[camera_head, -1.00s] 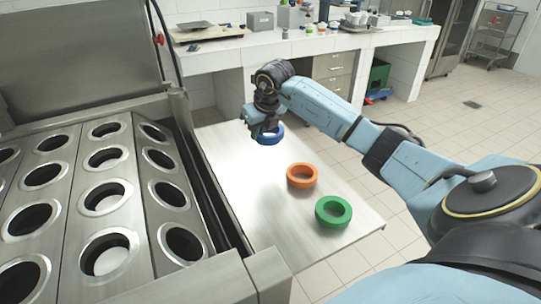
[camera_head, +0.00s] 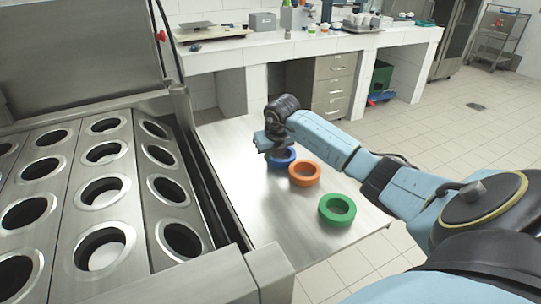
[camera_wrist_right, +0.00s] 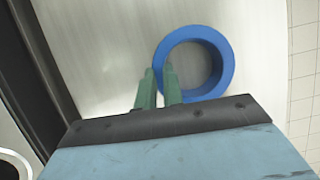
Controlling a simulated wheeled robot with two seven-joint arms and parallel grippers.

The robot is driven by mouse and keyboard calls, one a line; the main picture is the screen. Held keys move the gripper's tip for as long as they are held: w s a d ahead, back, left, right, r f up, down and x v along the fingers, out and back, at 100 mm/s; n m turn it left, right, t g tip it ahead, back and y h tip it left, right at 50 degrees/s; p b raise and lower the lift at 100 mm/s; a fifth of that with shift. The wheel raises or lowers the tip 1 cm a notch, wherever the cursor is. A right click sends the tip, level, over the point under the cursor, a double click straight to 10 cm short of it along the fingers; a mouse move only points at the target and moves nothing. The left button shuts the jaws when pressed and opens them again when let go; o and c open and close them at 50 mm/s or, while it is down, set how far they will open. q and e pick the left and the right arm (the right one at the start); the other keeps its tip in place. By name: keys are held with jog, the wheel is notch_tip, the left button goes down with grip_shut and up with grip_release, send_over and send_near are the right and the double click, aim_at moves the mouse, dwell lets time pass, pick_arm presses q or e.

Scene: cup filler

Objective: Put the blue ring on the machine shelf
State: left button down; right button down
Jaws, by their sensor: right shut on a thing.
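The blue ring (camera_head: 288,161) is at the far part of the flat metal machine shelf (camera_head: 262,205) in the head view. My right gripper (camera_head: 277,156) is above it, pointing down and partly hiding it. In the right wrist view the green fingers of my right gripper (camera_wrist_right: 160,82) are shut on the left side of the blue ring (camera_wrist_right: 223,62). The ring lies flat; I cannot tell whether it touches the shelf or hangs just above it. My left gripper is not in view.
An orange ring (camera_head: 305,183) is close beside the blue one, and a green ring (camera_head: 337,219) lies nearer. The machine's top with rows of round holes (camera_head: 105,190) is on the left. The shelf's near-left part is clear. A white counter (camera_head: 300,44) stands behind.

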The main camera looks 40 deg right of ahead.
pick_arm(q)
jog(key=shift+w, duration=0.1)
pick_arm(e)
jog(key=shift+f, duration=0.1)
jog(key=c, duration=1.9)
grip_release()
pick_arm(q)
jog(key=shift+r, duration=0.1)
pick_arm(e)
jog(key=o, duration=0.4)
